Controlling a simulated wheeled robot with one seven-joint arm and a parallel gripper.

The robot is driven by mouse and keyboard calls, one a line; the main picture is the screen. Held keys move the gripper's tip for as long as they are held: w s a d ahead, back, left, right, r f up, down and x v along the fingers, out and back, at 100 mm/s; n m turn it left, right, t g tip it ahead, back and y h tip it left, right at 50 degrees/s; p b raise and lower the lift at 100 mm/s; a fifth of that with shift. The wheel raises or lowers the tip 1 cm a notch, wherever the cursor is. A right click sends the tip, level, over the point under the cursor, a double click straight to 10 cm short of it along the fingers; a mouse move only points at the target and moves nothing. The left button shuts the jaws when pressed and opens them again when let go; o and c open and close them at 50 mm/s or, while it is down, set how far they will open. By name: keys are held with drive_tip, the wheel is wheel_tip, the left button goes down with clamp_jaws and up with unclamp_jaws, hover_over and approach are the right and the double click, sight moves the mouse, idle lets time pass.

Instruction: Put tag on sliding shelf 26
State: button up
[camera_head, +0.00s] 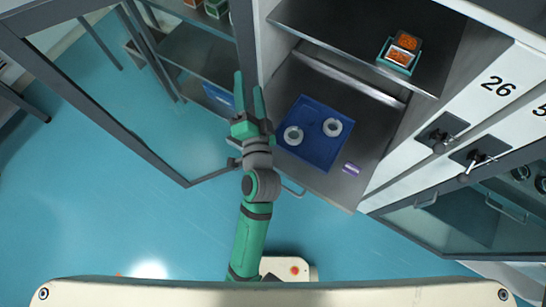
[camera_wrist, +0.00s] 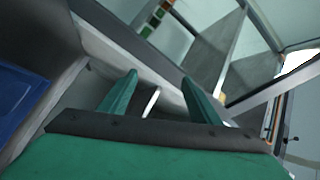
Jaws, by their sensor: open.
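A sliding shelf (camera_head: 335,190) is pulled out of the cabinet marked 26. A small purple-and-white piece, which looks like the tag (camera_head: 350,169), lies on the shelf's front right part, apart from the blue tray. In the wrist view the open fingers (camera_wrist: 160,77) show, with the tray (camera_wrist: 20,100) at the left edge; the tag does not show there.
An orange-filled box (camera_head: 401,54) stands on the upper shelf. The number 26 (camera_head: 498,86) is on the white panel at right, above a handle (camera_head: 441,133). An open glass door (camera_head: 110,110) with a dark frame stands left of my arm.

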drive_tip(key=s+d+f+n+g+h, duration=0.2)
drive_tip(key=s+f+h, duration=0.1)
drive_tip(key=s+f, duration=0.95)
drive_tip(key=s+d+n, duration=0.2)
drive_tip(key=s+n, duration=0.2)
drive_tip(key=s, duration=0.5)
drive_tip(key=s+d+n, duration=0.2)
drive_tip(key=s+n, duration=0.2)
drive_tip(key=s, duration=0.6)
drive_tip(key=shift+r+g, duration=0.2)
drive_tip(key=shift+g, duration=0.2)
drive_tip(key=shift+d, duration=0.15)
drive_tip(key=shift+c, duration=0.3)
drive_tip(key=c, duration=0.6)
drive_tip(key=shift+w, duration=0.1)
drive_tip(key=shift+d, duration=0.1)
